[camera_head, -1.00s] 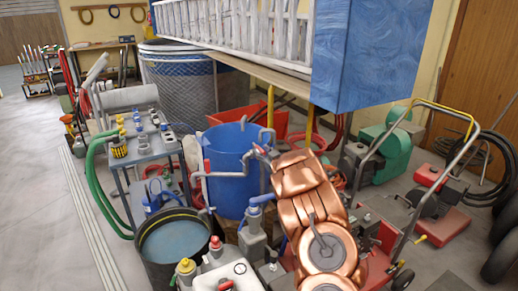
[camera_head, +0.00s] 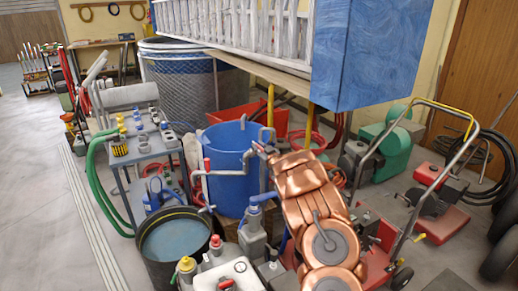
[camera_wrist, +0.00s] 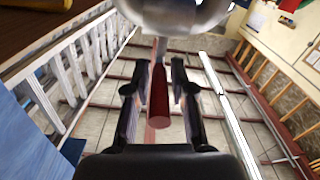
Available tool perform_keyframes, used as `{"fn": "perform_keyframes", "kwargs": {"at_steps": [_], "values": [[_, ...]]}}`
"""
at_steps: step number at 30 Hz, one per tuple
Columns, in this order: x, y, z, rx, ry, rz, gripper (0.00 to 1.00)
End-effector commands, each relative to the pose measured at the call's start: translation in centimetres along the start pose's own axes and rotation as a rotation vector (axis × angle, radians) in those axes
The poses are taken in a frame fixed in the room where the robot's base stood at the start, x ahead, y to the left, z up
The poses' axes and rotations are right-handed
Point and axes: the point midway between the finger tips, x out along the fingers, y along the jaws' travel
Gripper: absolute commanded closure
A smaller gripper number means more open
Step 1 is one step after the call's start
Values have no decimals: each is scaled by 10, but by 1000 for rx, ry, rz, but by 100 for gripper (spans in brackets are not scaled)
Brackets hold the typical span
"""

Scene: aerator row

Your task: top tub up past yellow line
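A round black tub (camera_head: 148,262) stands on the floor at the lower left of the head view, with bluish water (camera_head: 174,241) in it below the rim.
A grey trolley (camera_head: 148,150) with bottles and green hoses stands left of the barrel. White and grey canisters (camera_head: 228,277) stand right of the tub. A blue box and ladder (camera_head: 365,50) overhang the back. Clear floor (camera_head: 40,220) lies at the left.

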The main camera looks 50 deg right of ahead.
Motion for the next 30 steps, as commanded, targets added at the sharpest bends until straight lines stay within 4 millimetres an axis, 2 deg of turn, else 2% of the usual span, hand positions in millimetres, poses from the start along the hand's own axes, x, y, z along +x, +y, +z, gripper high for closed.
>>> {"fn": "perform_keyframes", "kwargs": {"at_steps": [1, 6, 23, 30], "values": [[0, 0, 0, 0, 0, 0, 85], [0, 0, 0, 0, 0, 0, 100], [0, 1, 1, 0, -1, 3, 100], [-6, 17, 5, -4, -9, 59, 100]]}}
